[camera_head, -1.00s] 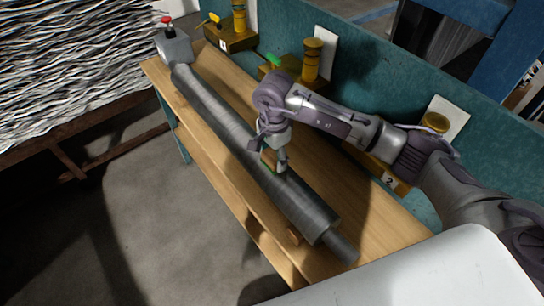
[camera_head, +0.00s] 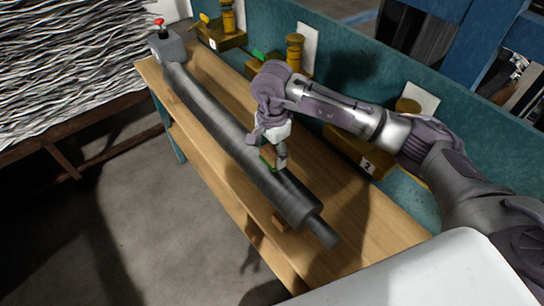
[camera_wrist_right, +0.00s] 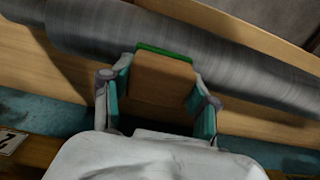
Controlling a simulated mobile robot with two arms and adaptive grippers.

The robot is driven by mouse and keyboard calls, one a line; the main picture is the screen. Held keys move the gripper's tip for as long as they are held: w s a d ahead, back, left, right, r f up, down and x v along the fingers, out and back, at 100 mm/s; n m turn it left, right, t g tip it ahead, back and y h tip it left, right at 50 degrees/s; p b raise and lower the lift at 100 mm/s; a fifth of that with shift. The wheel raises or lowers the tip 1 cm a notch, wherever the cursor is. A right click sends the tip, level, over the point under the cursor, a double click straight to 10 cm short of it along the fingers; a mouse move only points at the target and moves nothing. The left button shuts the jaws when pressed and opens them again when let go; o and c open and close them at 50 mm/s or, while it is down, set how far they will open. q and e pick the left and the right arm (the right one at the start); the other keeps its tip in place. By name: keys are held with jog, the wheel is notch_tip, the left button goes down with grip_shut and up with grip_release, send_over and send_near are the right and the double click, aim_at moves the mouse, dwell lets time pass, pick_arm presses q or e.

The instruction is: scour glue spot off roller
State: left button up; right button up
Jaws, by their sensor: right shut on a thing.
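The grey roller (camera_head: 222,125) lies lengthwise along the wooden bench; it also crosses the top of the right wrist view (camera_wrist_right: 240,65). My right gripper (camera_head: 274,160) is over the near part of the roller. In the right wrist view its fingers (camera_wrist_right: 160,90) are shut on a brown block with a green pad (camera_wrist_right: 163,78). The green edge is against or very close to the roller; contact cannot be told for sure. No glue spot can be made out; the block and gripper hide part of the roller. My left gripper is not in view.
The wooden bench (camera_head: 345,235) has bare room right of the roller. A grey box with a red knob (camera_head: 167,45) stands at its far end. Yellow posts on numbered bases (camera_head: 295,55) line the teal wall (camera_head: 350,75).

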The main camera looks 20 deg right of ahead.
jog(key=shift+w+r+p, duration=0.2)
jog(key=shift+r+p, duration=0.1)
jog(key=shift+r, duration=0.65)
jog(key=shift+s+r+p, duration=0.2)
jog(key=shift+r+p, duration=0.25)
jog(key=shift+r, duration=1.05)
